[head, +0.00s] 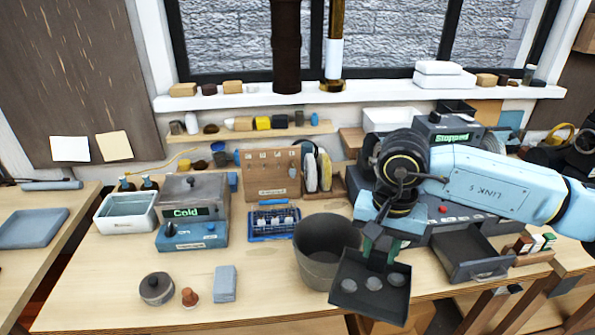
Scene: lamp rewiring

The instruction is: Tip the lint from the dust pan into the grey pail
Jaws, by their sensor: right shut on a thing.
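The dust pan (372,301) is a dark, flat tray with several pale round clumps of lint (373,283) lying in it. My right gripper (385,240) is shut on the dust pan at its upper end and holds it in front of the table, tilted toward the camera. The grey pail (320,272) stands open on the table just left of the dust pan. The pan overlaps the pail's lower right side in the picture; I cannot tell whether they touch. The inside bottom of the pail is hidden. My left gripper is out of view.
A round dark pot (157,288), a small orange-brown cone (190,297) and a grey-blue block (225,283) stand at the front left. An open drawer (478,262) juts out at right.

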